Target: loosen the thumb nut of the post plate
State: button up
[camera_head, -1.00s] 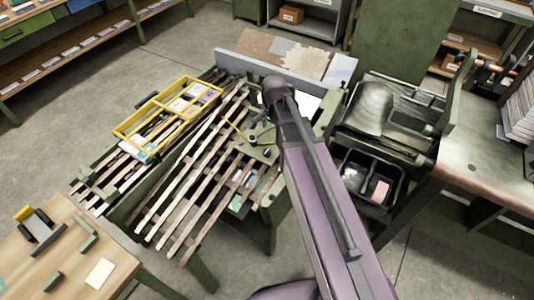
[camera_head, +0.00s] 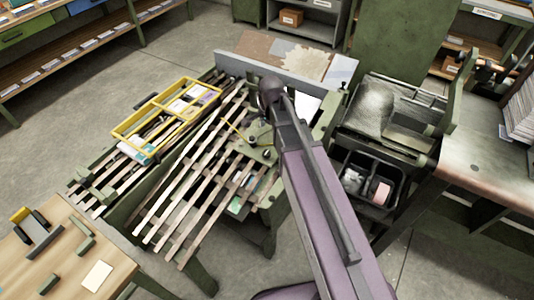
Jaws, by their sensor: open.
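A green plate (camera_head: 259,147) sits at the right end of the slatted machine, left of my arm. Small dark round knobs (camera_head: 267,154) stand on it. I take this for the post plate, but I cannot tell which knob is the thumb nut. A thin yellow rod or cord (camera_head: 234,131) runs to the plate from the left. My arm reaches from the lower right up to a dark joint just above and right of the plate. My gripper is hidden behind the arm, so I cannot see its fingers or any contact.
Wooden slats (camera_head: 190,180) spread left of the plate, with a yellow divided tray (camera_head: 166,116) above them. A black bin (camera_head: 366,181) stands right of my arm. A wooden table (camera_head: 65,255) is at the lower left. Open floor lies at the upper left.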

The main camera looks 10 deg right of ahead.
aim_at(267, 153)
jog(key=shift+w+a+f+b, duration=0.1)
jog(key=shift+w+f+b, duration=0.1)
jog(key=shift+f+b, duration=2.95)
jog(key=shift+w+a+f+b, duration=0.1)
jog(key=shift+w+f+b, duration=0.05)
jog(key=shift+f+b, duration=3)
jog(key=shift+f, duration=0.1)
grip_shut()
